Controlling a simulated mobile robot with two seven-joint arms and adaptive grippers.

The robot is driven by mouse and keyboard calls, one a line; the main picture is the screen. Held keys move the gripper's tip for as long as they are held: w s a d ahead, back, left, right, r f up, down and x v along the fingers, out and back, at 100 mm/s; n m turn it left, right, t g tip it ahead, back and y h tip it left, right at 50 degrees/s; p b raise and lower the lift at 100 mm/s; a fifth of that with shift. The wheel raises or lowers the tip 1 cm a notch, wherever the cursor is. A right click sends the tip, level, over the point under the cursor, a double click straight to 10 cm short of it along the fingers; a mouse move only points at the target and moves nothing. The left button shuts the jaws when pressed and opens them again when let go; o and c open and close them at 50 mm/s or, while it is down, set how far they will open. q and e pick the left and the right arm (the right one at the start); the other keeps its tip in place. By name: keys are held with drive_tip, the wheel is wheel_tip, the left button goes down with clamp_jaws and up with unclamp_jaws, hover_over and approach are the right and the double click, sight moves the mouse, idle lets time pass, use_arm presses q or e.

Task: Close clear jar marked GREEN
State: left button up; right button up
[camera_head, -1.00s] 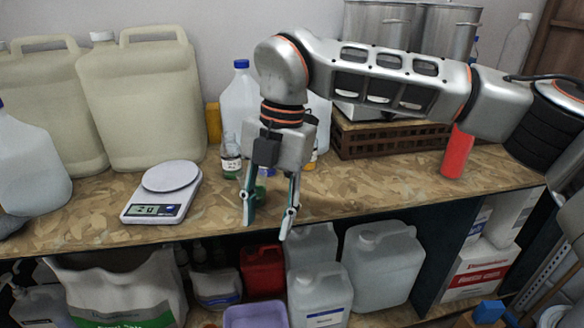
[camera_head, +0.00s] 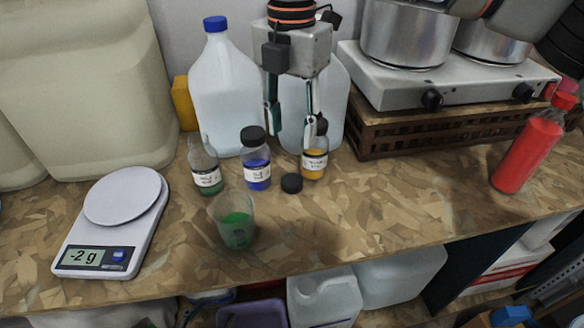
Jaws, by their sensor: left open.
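A clear jar with green contents and a white label (camera_head: 207,180) stands upright on the bench, no cap on its mouth; its label is too small to read. A loose black cap (camera_head: 291,183) lies on the bench to its right. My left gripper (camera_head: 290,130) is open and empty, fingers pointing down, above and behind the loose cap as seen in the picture. Its right finger overlaps the yellow jar in view; I cannot tell whether they touch. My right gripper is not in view.
A blue jar (camera_head: 258,176) and a yellow jar (camera_head: 314,165), both black-capped, stand close by. A beaker with green liquid (camera_head: 235,228) is in front. A scale (camera_head: 112,225) is left, a red bottle (camera_head: 525,150) right. Clear jugs (camera_head: 225,95) stand behind. Bench right of centre is free.

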drive_tip(key=shift+s, duration=0.15)
hover_over(292, 180)
wheel_tip(292, 180, down, 6)
drive_tip(key=shift+f, duration=0.1)
idle(0.3)
drive_tip(key=shift+s+f, duration=0.1)
drive_tip(key=shift+f, duration=2.85)
drive_tip(key=shift+c, duration=0.5)
drive_tip(key=c, duration=0.3)
